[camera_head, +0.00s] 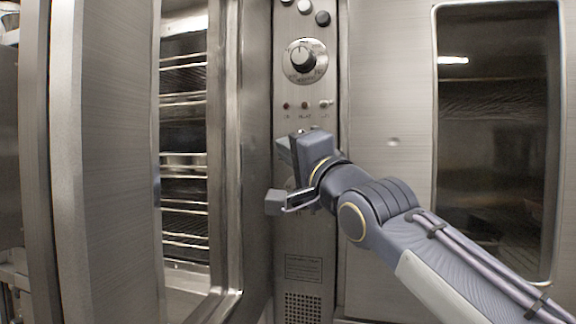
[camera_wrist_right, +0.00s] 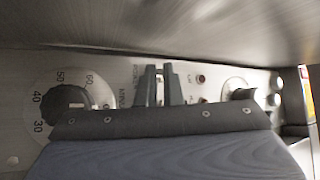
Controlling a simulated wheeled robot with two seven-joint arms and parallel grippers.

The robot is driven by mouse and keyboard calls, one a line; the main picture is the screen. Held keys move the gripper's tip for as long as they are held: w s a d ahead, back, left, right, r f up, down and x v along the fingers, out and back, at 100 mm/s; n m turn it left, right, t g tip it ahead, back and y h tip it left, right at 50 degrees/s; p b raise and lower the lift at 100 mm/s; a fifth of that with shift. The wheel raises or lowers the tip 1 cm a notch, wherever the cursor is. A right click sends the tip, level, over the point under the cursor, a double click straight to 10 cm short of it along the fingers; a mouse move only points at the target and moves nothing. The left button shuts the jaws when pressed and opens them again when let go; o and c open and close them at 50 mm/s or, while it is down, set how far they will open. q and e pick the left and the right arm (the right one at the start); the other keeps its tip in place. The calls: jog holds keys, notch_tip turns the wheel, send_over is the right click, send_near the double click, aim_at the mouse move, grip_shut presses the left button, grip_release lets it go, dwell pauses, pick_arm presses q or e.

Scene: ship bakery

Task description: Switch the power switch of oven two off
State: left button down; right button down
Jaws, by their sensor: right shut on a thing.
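The oven's steel control panel (camera_head: 308,235) stands upright in the middle of the head view. My right gripper (camera_head: 284,148) is at this panel, just below a row of small lamps (camera_head: 304,105). In the right wrist view its two fingers (camera_wrist_right: 159,86) are close together against the panel, shut on a small part between them. That part sits where a power switch fits, but the fingers mostly hide it, and its position cannot be read. No label for oven two is readable. My left gripper is not in view.
A round dial (camera_head: 303,60) is above the gripper. A numbered dial (camera_wrist_right: 66,103) is beside the fingers in the wrist view. Left of the panel is a glazed opening with racks (camera_head: 185,105); right is a steel front with a dark window (camera_head: 495,130).

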jog(key=shift+f+n+y, duration=0.15)
jog(key=shift+n+y, duration=0.15)
jog(key=c, duration=1.9)
grip_release()
jog(key=b+v, duration=0.5)
jog(key=v, duration=0.2)
jog(key=shift+s+d+f, duration=0.1)
jog(key=shift+s+d, duration=0.1)
jog(key=shift+s, duration=0.1)
